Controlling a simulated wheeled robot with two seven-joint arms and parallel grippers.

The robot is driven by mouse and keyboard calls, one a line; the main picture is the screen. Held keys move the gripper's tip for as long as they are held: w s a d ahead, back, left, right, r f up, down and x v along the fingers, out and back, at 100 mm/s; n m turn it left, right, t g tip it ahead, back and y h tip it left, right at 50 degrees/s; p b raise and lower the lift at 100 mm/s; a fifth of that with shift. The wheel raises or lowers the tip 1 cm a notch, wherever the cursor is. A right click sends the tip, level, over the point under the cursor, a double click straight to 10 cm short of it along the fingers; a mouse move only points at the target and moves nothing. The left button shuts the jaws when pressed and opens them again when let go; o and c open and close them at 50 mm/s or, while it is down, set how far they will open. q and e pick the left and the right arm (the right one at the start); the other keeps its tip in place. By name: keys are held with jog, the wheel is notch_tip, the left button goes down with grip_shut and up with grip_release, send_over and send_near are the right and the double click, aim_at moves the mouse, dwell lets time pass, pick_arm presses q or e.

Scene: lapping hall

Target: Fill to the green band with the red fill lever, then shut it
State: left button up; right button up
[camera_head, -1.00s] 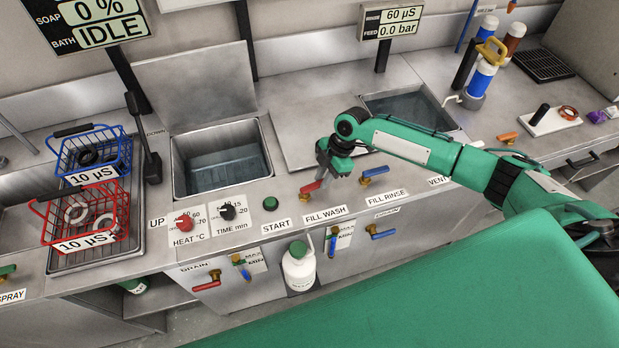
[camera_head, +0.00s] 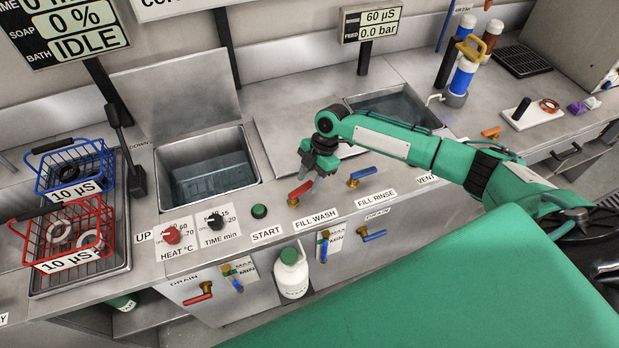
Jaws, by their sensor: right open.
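The red fill lever (camera_head: 300,190) stands on the counter edge behind the FILL WASH label (camera_head: 316,217), its handle slanting up to the right. My right gripper (camera_head: 313,184) is open, pointing down right beside the handle's far end; I cannot tell whether it touches. The wash tank (camera_head: 207,166) holds some clear liquid well below its rim. A level gauge marked MAX and MIN (camera_head: 244,268) is on the front panel below; its green band cannot be made out. My left gripper is not in view.
A blue FILL RINSE lever (camera_head: 367,175) stands close to the right. A red drain lever (camera_head: 199,294) and a white bottle (camera_head: 291,275) are below the counter edge. Red (camera_head: 70,235) and blue (camera_head: 72,170) baskets sit at left. The display (camera_head: 72,35) reads IDLE.

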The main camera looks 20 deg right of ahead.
jog(key=b+v, duration=0.3)
jog(key=v, duration=1)
jog(key=shift+d+r, duration=0.25)
jog(key=shift+r, duration=0.05)
jog(key=shift+w, duration=0.1)
dwell(6.3)
